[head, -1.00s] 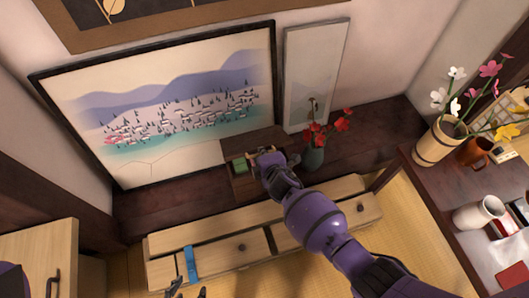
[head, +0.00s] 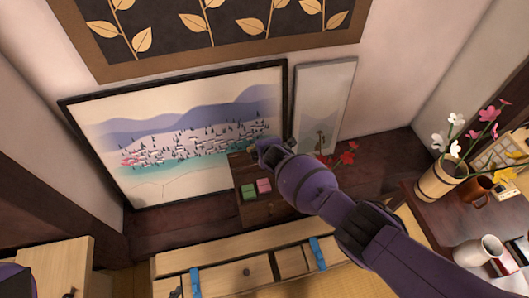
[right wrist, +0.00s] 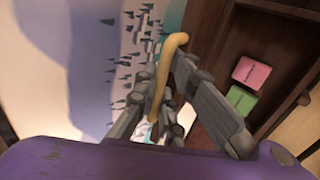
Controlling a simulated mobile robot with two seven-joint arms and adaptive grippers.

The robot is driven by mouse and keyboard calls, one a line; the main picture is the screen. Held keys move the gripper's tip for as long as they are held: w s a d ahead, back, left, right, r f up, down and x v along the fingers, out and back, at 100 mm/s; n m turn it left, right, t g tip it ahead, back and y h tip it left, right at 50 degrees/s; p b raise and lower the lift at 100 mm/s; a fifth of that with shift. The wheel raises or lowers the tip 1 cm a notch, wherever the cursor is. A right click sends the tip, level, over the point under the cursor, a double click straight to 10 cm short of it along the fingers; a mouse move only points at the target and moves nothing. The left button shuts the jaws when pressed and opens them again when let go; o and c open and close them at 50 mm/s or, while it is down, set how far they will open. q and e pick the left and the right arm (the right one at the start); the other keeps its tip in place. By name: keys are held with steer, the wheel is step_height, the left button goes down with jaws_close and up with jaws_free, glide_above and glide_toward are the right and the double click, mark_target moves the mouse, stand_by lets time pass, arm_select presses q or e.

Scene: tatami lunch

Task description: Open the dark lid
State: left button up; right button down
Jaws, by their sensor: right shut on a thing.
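The dark lid (head: 238,158) stands raised at the back of a dark wooden box (head: 270,212) on the low shelf. A green block (head: 249,191) and a pink block (head: 264,186) show inside the open box. My right gripper (head: 262,149) is at the lid's upper edge. In the right wrist view it is shut on a tan curved handle (right wrist: 166,72), with the dark lid (right wrist: 208,32) beside it. The pink block (right wrist: 251,73) and green block (right wrist: 241,99) lie to the right there. Only a grey tip of my left gripper (head: 176,292) shows at the bottom edge.
A framed landscape picture (head: 190,120) and a narrow pale panel (head: 320,105) stand behind the box. Red flowers (head: 346,157) are close to my right arm. A pale drawer cabinet (head: 225,275) is in front. A dark table (head: 440,215) with a flower pot stands right.

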arm_select(q)
steer(key=shift+w+r, duration=0.2)
steer(key=shift+w, duration=0.35)
arm_select(e)
steer(key=shift+w+a+r, duration=0.25)
steer(key=shift+w, duration=0.35)
steer(key=shift+w+a+r, duration=0.2)
steer(key=shift+w+r, duration=0.05)
steer(key=shift+w, duration=0.35)
arm_select(q)
steer(key=shift+s+a, duration=0.1)
steer(key=shift+s, duration=0.05)
arm_select(e)
steer(key=c, duration=1.8)
jaws_free()
steer(key=shift+c, duration=0.2)
arm_select(q)
steer(key=shift+s+f, duration=0.1)
steer(key=shift+s, duration=0.2)
arm_select(e)
steer(key=shift+s+f, duration=0.1)
steer(key=shift+s, duration=0.05)
arm_select(q)
steer(key=shift+w, duration=0.1)
arm_select(e)
steer(key=shift+d, duration=0.1)
